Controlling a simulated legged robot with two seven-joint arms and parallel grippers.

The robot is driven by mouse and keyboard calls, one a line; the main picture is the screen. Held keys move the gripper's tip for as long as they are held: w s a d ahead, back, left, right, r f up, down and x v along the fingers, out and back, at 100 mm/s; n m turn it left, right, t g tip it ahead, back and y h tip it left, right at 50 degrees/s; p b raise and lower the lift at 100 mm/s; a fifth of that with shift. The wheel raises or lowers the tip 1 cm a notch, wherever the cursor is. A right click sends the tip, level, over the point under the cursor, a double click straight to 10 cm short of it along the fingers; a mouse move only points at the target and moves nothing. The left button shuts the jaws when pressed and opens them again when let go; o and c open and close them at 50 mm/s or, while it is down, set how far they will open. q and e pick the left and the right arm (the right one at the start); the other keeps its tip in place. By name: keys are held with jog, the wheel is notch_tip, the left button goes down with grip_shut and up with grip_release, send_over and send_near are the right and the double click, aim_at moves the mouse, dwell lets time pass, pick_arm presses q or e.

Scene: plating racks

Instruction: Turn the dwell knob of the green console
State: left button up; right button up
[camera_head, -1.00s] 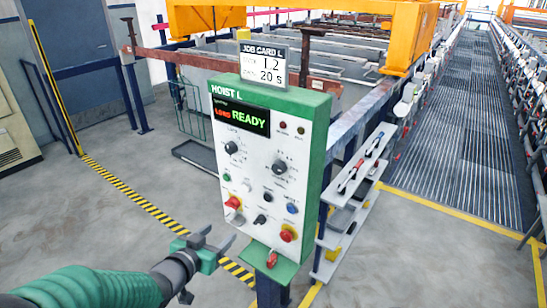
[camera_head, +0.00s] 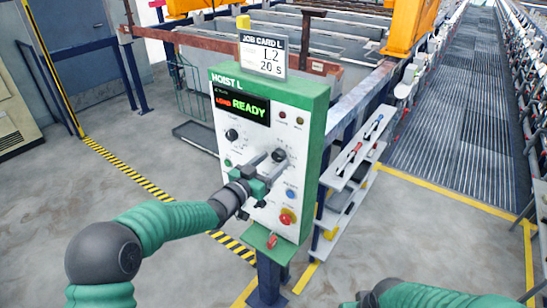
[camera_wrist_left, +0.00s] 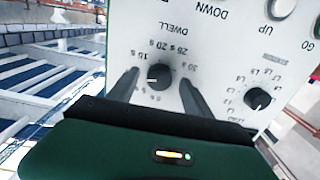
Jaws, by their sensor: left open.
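The green console (camera_head: 318,130) stands upright with a white front panel. Its display shows a red word and a green READY. The dwell knob (camera_wrist_left: 160,76), black and round, is on the panel, with seconds marks around it, upside down in the wrist view. Its pale mark is on the left side there. In the head view the knob (camera_head: 279,155) is at the panel's right. My left gripper (camera_head: 268,166) is open, its fingers on either side of the knob; contact cannot be told. Part of my right arm shows at the bottom edge; its gripper end is cut off.
A job card (camera_head: 264,55) reading L2 and 20 s stands on top of the console. The station knob (camera_head: 232,135), a red button (camera_head: 287,217) and other controls are near the gripper. A shelf rack (camera_head: 350,185) stands to the right. Floor to the left is clear.

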pick_arm(q)
jog(key=shift+w+d, duration=0.35)
jog(key=shift+w, duration=0.2)
grip_shut()
jog(key=shift+f+m+b, duration=0.25)
jog(key=shift+m+b, duration=0.45)
jog(key=shift+b, duration=0.4)
jog(key=m+b, duration=0.9)
jog(key=b, duration=0.1)
jog(key=shift+a+m, duration=0.1)
jog(key=shift+m, duration=0.3)
jog(key=m+b, duration=0.4)
jog(key=shift+r+m, duration=0.1)
jog(key=shift+m, duration=0.2)
jog(key=shift+c, duration=2.1)
grip_release()
jog(key=o, duration=0.4)
jog(key=shift+r, duration=0.1)
